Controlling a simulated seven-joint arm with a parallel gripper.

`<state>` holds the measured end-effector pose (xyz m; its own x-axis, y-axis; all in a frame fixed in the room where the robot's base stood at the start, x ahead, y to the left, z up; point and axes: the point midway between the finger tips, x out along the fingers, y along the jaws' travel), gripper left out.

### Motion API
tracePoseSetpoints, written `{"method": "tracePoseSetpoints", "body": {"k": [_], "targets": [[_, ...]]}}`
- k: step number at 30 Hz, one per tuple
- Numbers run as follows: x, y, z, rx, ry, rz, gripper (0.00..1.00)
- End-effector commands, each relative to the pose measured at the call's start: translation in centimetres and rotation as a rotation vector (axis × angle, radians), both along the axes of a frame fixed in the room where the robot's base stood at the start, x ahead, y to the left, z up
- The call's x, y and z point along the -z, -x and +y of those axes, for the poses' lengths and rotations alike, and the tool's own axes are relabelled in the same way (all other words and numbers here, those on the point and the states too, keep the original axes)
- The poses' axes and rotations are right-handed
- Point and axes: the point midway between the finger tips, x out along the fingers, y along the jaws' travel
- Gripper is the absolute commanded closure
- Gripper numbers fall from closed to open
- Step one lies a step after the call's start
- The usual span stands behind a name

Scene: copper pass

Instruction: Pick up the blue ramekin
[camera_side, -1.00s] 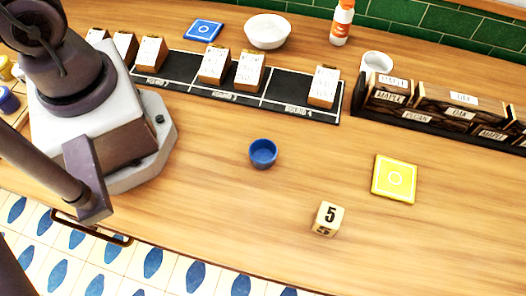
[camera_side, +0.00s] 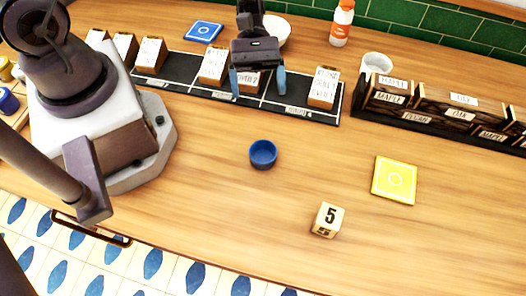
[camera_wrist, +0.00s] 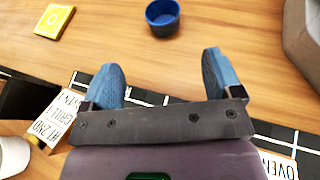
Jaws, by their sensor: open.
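The blue ramekin (camera_side: 263,154) stands upright on the bare wooden counter, near the middle of the side view. It also shows at the top of the wrist view (camera_wrist: 163,17), beyond my fingertips. My gripper (camera_side: 258,84) has blue fingers spread apart with nothing between them. In the side view it hangs over the black ticket tray, farther back than the ramekin. In the wrist view my gripper (camera_wrist: 163,72) is open and apart from the ramekin.
The black tray (camera_side: 180,72) holds several lettered blocks. A rack of labelled wood blocks (camera_side: 440,122), a white cup (camera_side: 377,63) and an orange-white bottle (camera_side: 342,23) stand farther back. Counter around the ramekin is clear.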

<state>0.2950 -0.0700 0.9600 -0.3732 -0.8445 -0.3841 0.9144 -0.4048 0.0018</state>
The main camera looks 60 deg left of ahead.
Motion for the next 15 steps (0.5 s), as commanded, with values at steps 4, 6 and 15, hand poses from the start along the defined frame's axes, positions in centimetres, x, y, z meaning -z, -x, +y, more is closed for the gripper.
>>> {"method": "tracePoseSetpoints", "body": {"k": [4,6,15], "targets": [[0.9,0.9,-1.8,0.001,0.004,0.007,0.15],[1.4,1.4,-3.0,0.001,0.003,0.008,0.15],[2.9,2.9,-6.3,0.0,0.002,0.003,0.15]]}}
